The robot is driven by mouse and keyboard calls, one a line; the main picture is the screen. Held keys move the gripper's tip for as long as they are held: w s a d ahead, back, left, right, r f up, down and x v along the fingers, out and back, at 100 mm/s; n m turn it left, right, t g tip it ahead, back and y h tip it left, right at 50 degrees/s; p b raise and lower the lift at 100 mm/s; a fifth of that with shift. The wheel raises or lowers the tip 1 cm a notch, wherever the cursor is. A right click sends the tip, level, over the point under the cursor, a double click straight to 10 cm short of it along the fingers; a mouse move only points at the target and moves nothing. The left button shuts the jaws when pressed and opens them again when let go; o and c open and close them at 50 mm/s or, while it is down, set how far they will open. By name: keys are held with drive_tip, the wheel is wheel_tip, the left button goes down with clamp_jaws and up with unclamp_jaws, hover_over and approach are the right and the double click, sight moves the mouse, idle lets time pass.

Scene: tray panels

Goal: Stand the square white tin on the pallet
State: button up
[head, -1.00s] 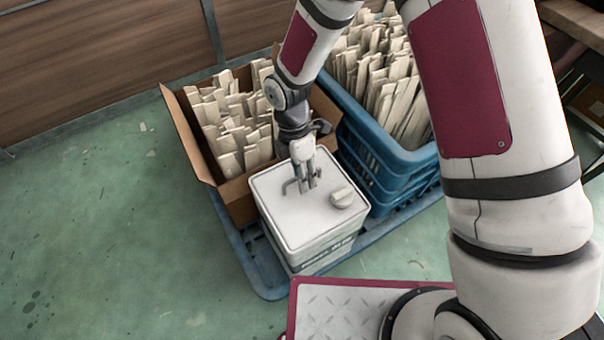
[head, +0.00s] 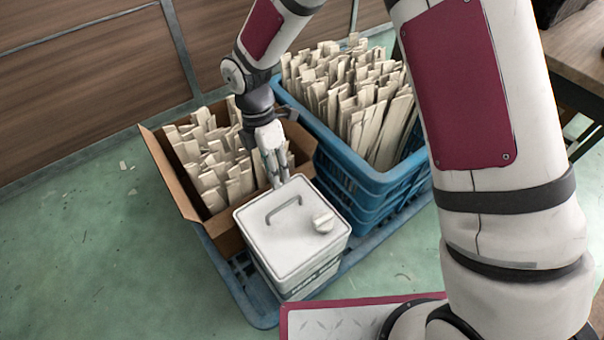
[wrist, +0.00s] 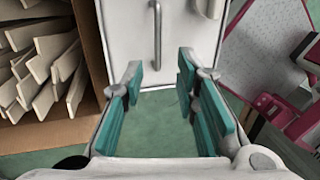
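The square white tin (head: 292,238) stands upright at the near corner of the blue pallet (head: 262,315), in front of the cardboard box. Its lid has a grey handle (head: 284,209) and a round white cap (head: 323,222). My gripper (head: 277,180) is at the tin's far edge, apart from the handle. In the wrist view my gripper (wrist: 160,80) is open, with teal pads spread and nothing between them. The tin's lid (wrist: 182,50) and handle (wrist: 155,35) show beyond the fingertips. The tin's underside is hidden.
A cardboard box (head: 166,173) of pale wood slats stands behind the tin on the left. Stacked blue crates (head: 350,170) with more slats stand behind on the right. Green floor lies open to the left. A wooden table (head: 575,60) is at the right.

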drive_tip(key=s+d+r+m+t, duration=0.1)
drive_tip(key=s+d+r+m, duration=0.4)
drive_tip(key=d+r, duration=0.4)
drive_tip(key=s+d+r+m+t, duration=0.1)
drive_tip(key=s+d+r+m, duration=0.1)
drive_tip(key=d+r+m, duration=0.7)
drive_tip(key=s+d+r+m, duration=0.1)
drive_tip(key=s+r+m, duration=0.1)
drive_tip(key=s, duration=0.4)
drive_tip(key=s+d+r+m+y, duration=0.1)
drive_tip(key=s+d+r+m, duration=0.1)
drive_tip(key=s+m, duration=0.3)
drive_tip(key=s+d+r+m+t, duration=0.1)
drive_tip(key=s+d+r+m, duration=0.1)
drive_tip(key=s, duration=0.7)
drive_tip(key=shift+s+d+r+m+y, duration=0.2)
drive_tip(key=shift+d+r+m+y, duration=0.1)
drive_tip(key=shift+r+m, duration=0.55)
drive_tip(key=shift+f, duration=0.15)
wheel_tip(320, 180, up, 24)
drive_tip(key=t+p, duration=0.3)
drive_tip(key=p, duration=1.9)
drive_tip(key=shift+r+t+p, duration=0.2)
drive_tip(key=shift+t+p, duration=0.1)
